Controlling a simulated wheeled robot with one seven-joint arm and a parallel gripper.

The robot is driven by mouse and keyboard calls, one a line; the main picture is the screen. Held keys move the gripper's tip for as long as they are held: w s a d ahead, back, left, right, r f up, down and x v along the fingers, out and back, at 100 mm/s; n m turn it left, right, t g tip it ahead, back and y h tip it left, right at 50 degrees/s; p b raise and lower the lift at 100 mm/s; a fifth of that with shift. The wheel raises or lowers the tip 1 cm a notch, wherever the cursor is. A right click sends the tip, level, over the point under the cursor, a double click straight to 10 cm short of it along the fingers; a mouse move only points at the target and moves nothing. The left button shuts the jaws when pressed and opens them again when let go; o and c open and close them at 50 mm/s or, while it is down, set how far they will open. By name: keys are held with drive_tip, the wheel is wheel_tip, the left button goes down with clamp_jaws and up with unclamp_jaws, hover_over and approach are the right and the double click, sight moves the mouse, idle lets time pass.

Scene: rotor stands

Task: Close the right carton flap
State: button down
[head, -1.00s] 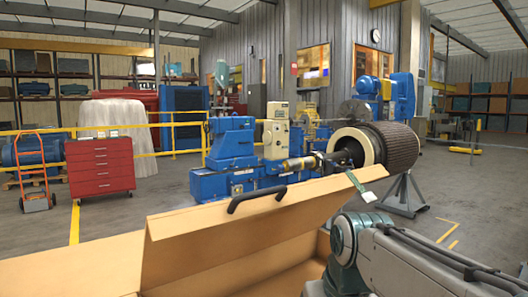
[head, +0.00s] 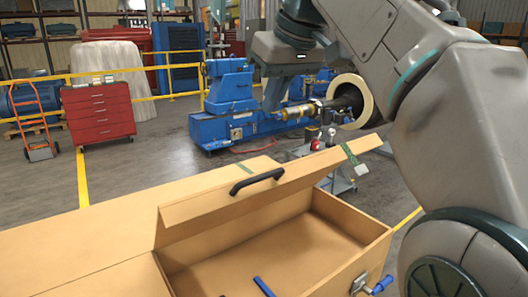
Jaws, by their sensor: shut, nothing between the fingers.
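The tan carton (head: 375,240) stands in the foreground with its right part open, so its inside shows. A raised, tilted flap (head: 215,208) stands over the opening, with a black handle (head: 258,181) on it and a green-and-white tag (head: 352,158) near its right end. A flat tan panel (head: 70,240) covers the left part. My gripper (head: 273,96) is shut and empty. It appears beyond and above the flap in the picture, pointing down and apart from it. Its fingertips are small and hard to make out.
A blue-handled clamp (head: 373,285) sits on the carton's near right wall. A blue strip (head: 263,287) shows inside the opening. Blue machinery (head: 225,110) and a red drawer cabinet (head: 98,113) stand behind. Open floor (head: 115,165) lies left of the machinery.

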hover_over(263, 176)
drive_tip(key=w, duration=0.1)
wheel_tip(263, 176, down, 9)
drive_tip(key=shift+s+a+f+b, duration=0.1)
drive_tip(key=shift+f+b, duration=0.1)
drive_tip(key=shift+f, duration=0.2)
drive_tip(key=shift+s+a+f+b, duration=0.1)
drive_tip(key=shift+f+b, duration=0.05)
drive_tip(key=shift+f, duration=0.2)
drive_tip(key=shift+s+d+f, duration=0.15)
drive_tip(key=shift+d+f, duration=0.05)
drive_tip(key=shift+f, duration=0.1)
drive_tip(key=shift+s+f, duration=0.1)
drive_tip(key=shift+f, duration=0.45)
